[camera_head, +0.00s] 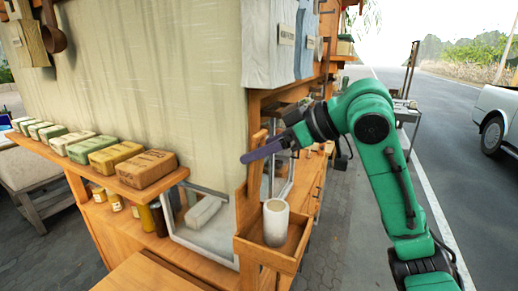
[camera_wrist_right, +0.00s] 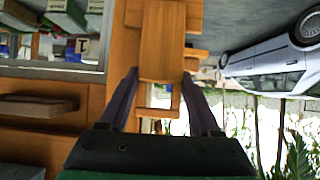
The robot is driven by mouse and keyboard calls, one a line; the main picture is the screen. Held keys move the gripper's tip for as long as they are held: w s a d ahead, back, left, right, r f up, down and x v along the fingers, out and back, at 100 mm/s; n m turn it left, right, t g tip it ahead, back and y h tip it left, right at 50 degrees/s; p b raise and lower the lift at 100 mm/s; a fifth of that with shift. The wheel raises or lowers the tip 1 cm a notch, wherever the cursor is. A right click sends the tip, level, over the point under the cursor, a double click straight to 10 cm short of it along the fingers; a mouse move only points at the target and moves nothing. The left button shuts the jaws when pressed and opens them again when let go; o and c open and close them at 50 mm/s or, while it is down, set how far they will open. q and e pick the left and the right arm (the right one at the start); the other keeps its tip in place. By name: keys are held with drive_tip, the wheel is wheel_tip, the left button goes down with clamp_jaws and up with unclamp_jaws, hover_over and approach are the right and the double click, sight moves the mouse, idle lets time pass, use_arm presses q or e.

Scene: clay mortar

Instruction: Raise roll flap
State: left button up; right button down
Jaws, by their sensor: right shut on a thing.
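A pale canvas flap (camera_head: 150,75) hangs down the stall's side in the head view, its lower edge behind the shelf. My right gripper (camera_head: 250,154) comes in from the right in the head view, beside a wooden upright and apart from the broad canvas face. In the right wrist view, my right gripper (camera_wrist_right: 160,76) has its dark fingers on either side of a wooden piece (camera_wrist_right: 162,40), and is shut on it. Which part of the stall this piece is, I cannot tell for certain. My left gripper is out of view.
A wooden shelf (camera_head: 100,172) carries several wrapped blocks (camera_head: 147,169). Below my right gripper, a wooden box (camera_head: 265,252) holds a white cylinder (camera_head: 276,222). Cloths (camera_head: 270,45) hang above. A car (camera_head: 495,110) stands on the open road at right.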

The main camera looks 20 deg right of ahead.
drive_tip(key=shift+c, duration=0.5)
unclamp_jaws()
drive_tip(key=shift+d, duration=0.1)
drive_tip(key=shift+s, duration=0.1)
drive_tip(key=b+v, duration=0.2)
drive_tip(key=v, duration=1.2)
drive_tip(key=shift+s+d, duration=0.2)
drive_tip(key=shift+s, duration=0.1)
drive_tip(key=shift+r, duration=0.15)
